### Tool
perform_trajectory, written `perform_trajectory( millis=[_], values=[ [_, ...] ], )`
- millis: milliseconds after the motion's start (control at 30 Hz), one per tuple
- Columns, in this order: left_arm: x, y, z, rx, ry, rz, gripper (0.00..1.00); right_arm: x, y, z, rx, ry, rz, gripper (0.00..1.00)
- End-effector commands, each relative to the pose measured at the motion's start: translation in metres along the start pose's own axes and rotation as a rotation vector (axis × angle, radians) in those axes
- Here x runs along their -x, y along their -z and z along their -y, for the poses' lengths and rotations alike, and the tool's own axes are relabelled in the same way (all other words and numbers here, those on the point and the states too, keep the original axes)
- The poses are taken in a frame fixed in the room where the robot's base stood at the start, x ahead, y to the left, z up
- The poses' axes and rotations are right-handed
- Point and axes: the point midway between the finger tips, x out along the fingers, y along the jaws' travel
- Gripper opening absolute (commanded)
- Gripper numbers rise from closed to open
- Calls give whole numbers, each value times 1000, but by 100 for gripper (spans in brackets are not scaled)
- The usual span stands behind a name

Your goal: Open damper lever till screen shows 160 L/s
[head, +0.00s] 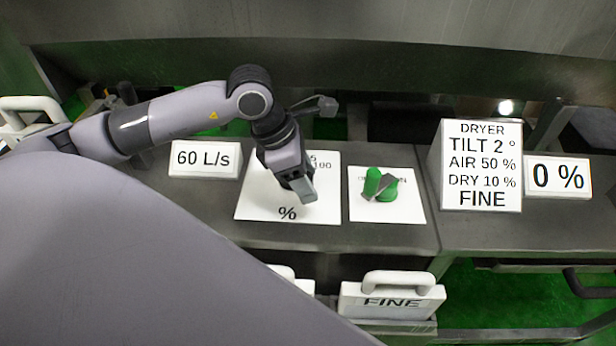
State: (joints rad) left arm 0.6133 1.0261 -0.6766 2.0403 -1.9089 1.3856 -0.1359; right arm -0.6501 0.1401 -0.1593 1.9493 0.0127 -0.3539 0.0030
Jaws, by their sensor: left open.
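The screen (203,158) on the bench reads 60 L/s. My left gripper (305,193) is open and reaches down over a white plate (253,203) marked with a scale and "%". The gripper and wrist hide the middle of this plate, and no damper lever can be made out there. A green knob (378,183) sits on a smaller white plate (402,207) just right of the gripper, apart from it. My right gripper is not in view.
A sign (481,166) reads DRYER, TILT 2°, AIR 50 %, DRY 10 %, FINE. A second screen (557,177) reads 0 %. A white handled box marked FINE (392,301) stands below the bench front. A large grey surface covers the lower left.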

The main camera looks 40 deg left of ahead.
Motion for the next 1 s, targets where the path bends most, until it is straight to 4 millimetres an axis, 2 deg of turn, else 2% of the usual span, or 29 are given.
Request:
perform_trajectory(
  millis=[133, 367, 400, 467, 500, 567, 767, 1000],
  values=[
    [-10, 0, 0, 0, 1, 1, 54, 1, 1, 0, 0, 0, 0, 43],
    [-11, 0, 0, 0, 0, 1, 54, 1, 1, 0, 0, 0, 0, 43],
    [-11, 0, 0, 0, 0, 1, 51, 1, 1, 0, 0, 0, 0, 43],
    [-11, 0, 0, 0, 0, 1, 31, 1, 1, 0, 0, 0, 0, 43],
    [-11, 0, 0, 0, 0, 1, 18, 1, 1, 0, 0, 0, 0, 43],
    [-11, 0, 0, 0, 0, 1, 0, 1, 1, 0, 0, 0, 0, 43],
    [-12, 2, 0, -13, 5, 1, 0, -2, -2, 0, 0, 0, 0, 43],
    [-10, 18, 3, -177, 69, 1, 0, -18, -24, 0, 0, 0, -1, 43]
  ],
)
